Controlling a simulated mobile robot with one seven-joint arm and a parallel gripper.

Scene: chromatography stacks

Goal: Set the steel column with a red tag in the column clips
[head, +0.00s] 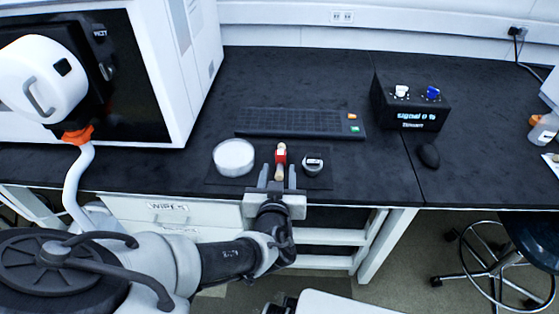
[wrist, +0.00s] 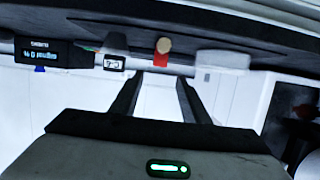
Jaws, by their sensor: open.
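A small upright-looking piece with a red band and a tan round end (head: 281,158) is on the dark mat at the bench's front edge. It also shows in the wrist view, red with a tan end (wrist: 162,58), just beyond the fingertips. I take it for the red-tagged column, though no steel surface shows clearly. My gripper (head: 277,176) is open at the bench edge, its two fingers pointing at this piece, with nothing held. The fingers also show in the wrist view (wrist: 158,78). I cannot make out the column clips in either view.
On the mat (head: 318,183), a white round dish (head: 234,156) stands left of the red piece and a small round gauge-like item (head: 313,164) right. Behind lies a black keyboard (head: 290,122). A black display box (head: 408,103) and mouse (head: 428,155) are right. A white instrument (head: 205,45) stands left.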

